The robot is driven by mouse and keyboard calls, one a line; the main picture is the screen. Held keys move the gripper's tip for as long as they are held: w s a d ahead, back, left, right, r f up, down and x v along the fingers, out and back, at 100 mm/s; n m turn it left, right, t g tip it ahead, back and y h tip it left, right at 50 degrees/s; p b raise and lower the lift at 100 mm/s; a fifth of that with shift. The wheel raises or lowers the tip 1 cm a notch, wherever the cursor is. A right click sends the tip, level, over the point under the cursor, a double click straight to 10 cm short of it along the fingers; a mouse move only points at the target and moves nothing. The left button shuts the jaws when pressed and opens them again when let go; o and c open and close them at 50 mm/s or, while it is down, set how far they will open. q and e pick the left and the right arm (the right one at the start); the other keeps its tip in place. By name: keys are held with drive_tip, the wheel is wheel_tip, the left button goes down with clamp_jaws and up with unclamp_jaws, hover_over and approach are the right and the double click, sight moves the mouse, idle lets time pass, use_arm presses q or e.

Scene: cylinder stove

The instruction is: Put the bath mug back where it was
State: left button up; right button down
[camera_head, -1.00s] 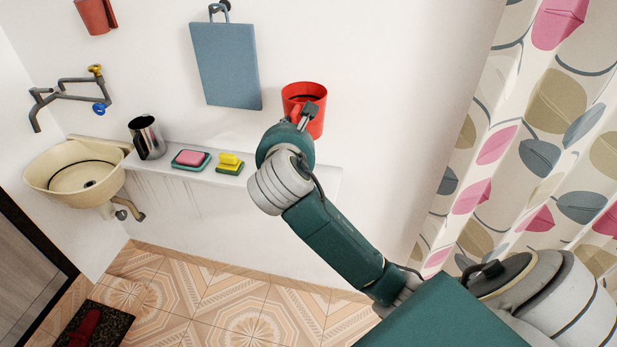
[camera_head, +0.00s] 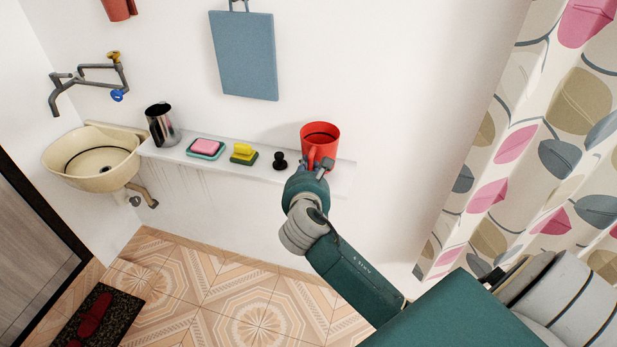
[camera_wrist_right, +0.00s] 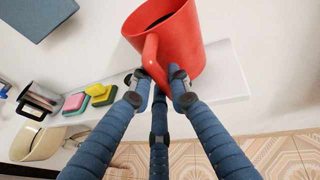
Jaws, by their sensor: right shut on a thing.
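The red bath mug (camera_head: 320,136) is upright at the right part of the white wall shelf (camera_head: 345,178), with dark contents or a dark inside showing at its top. My right gripper (camera_head: 317,165) is shut on the mug's handle, which faces me. In the right wrist view the mug (camera_wrist_right: 178,45) fills the upper middle, and the fingers of my right gripper (camera_wrist_right: 163,80) close around its handle. I cannot tell whether the mug's base touches the shelf. My left gripper is not in view.
On the shelf stand a metal pitcher (camera_head: 161,125), a soap dish with pink soap (camera_head: 205,147), sponges (camera_head: 243,154) and a small black object (camera_head: 280,160). A blue board (camera_head: 244,55) hangs above. A basin (camera_head: 92,157) is at left, a patterned curtain (camera_head: 540,150) at right.

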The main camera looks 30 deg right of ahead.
wheel_tip(320, 180, down, 3)
drive_tip(key=shift+f, duration=0.2)
drive_tip(key=c, duration=1.6)
unclamp_jaws()
drive_tip(key=shift+f, duration=0.15)
drive_tip(key=shift+c, duration=0.2)
drive_tip(key=shift+a+r, duration=0.1)
drive_tip(key=shift+r, duration=0.1)
drive_tip(key=b+v, duration=0.1)
drive_tip(key=v, duration=1.1)
